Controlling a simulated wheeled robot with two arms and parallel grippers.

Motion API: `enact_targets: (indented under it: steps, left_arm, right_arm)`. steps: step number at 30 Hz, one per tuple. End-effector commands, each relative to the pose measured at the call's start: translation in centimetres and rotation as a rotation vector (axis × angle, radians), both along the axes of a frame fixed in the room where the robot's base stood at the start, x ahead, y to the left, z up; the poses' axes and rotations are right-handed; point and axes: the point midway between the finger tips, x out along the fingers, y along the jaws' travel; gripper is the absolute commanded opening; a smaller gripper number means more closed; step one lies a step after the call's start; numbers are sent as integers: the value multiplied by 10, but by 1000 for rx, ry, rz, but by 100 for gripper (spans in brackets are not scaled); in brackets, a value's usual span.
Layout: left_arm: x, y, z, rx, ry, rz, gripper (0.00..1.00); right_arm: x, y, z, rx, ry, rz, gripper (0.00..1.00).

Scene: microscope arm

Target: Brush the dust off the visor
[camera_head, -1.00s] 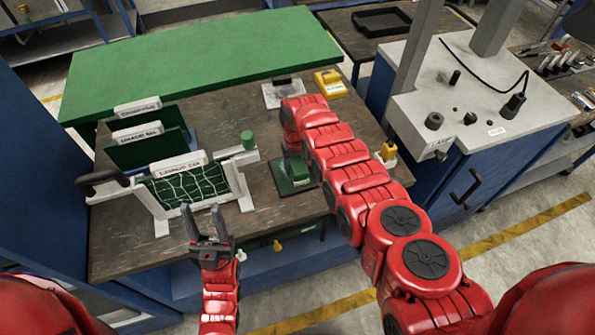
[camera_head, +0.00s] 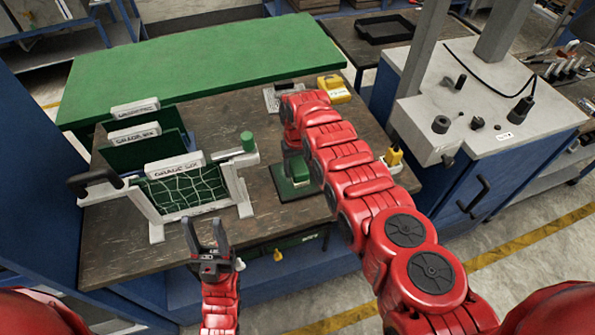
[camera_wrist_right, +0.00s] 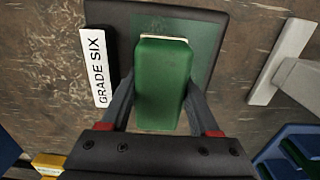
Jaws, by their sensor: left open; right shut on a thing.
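A green block with a cream edge (camera_wrist_right: 162,85) is between the fingers of my right gripper (camera_wrist_right: 160,95), which is shut on it. It is over or on a dark pad with a green middle (camera_wrist_right: 207,45); contact is unclear. The block also shows in the head view (camera_head: 297,168), where my arm partly hides it. My left gripper (camera_head: 207,238) is open and empty at the table's front edge, below a white frame (camera_head: 157,232) holding a green panel with white lines (camera_head: 185,190). I cannot tell for sure which thing is the visor, and dust is not clear.
Green upright boards with white labels (camera_head: 140,150) stand behind the frame. A grey item (camera_head: 271,98) and a yellow item (camera_head: 335,88) sit at the table's back. Another yellow item (camera_head: 394,156) is right of my arm. A grey-topped cabinet (camera_head: 480,100) stands right. A green worktop (camera_head: 200,55) lies behind.

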Motion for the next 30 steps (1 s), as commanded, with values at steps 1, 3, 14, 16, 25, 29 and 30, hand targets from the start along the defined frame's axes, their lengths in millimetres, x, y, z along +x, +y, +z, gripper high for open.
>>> enact_targets:
  steps: [1,3,14,16,25,29,30]
  left_arm:
    - [0,0,-9,0,0,0,50]
    - [0,0,-14,0,0,0,50]
    - [0,0,-42,0,0,0,50]
    - [0,0,-47,0,0,0,50]
    - [0,0,-70,0,0,0,50]
    - [0,0,-79,0,0,0,50]
    - [0,0,-80,0,0,0,50]
  right_arm:
    - [1,0,-5,0,-1,0,18]
    - [2,1,-5,0,0,0,18]
    - [7,2,-5,-1,3,0,18]
    - [9,3,-5,-1,1,0,18]
    - [12,4,-4,-1,2,1,18]
    - [13,5,-4,-1,4,1,18]
    - [13,5,-3,-1,4,1,18]
